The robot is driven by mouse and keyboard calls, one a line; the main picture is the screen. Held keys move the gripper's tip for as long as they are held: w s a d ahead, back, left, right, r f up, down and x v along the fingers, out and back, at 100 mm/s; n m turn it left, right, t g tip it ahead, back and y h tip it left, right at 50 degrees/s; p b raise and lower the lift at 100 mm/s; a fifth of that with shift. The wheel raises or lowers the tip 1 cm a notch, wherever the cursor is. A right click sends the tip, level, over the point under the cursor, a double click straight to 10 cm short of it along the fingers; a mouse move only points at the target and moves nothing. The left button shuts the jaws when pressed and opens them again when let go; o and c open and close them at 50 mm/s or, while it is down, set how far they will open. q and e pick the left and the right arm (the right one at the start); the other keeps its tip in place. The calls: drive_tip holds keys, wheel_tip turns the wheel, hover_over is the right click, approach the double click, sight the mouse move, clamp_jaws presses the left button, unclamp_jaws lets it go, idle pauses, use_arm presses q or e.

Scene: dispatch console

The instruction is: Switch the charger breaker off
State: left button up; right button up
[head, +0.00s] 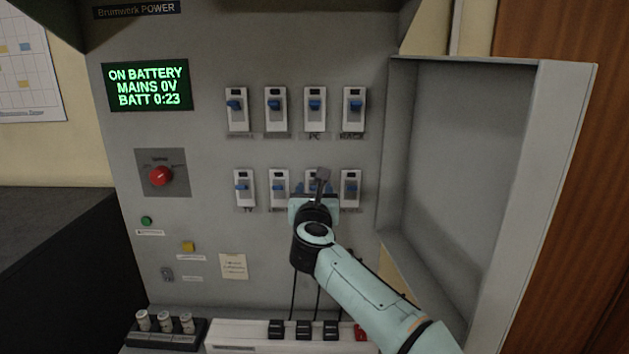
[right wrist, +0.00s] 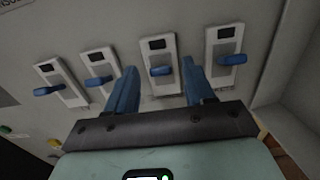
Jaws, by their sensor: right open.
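The grey power cabinet carries two rows of white breakers with blue levers. The upper row ends at a breaker (head: 353,108) on the right. In the lower row the third breaker (right wrist: 161,68) is partly hidden behind my right gripper (head: 316,186) in the head view. The right wrist view shows my right gripper (right wrist: 160,76) open, its blue fingers on either side of that breaker's lever; I cannot tell whether they touch it. The fourth lower breaker (head: 350,188) stands just to the right. The labels are too small or covered, so I cannot tell which breaker is the charger's. My left gripper is out of view.
A green-text display (head: 147,84) reads ON BATTERY, MAINS 0V, BATT 0:23. A red rotary knob (head: 160,176) is at the left. The open cabinet door (head: 535,190) stands out at the right. A white power strip (head: 240,334) with black plugs lies below.

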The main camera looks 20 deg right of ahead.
drive_tip(key=shift+w+d, duration=0.2)
drive_tip(key=shift+w, duration=0.5)
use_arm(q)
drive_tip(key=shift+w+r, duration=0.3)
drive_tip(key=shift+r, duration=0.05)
use_arm(e)
drive_tip(key=shift+s, duration=0.1)
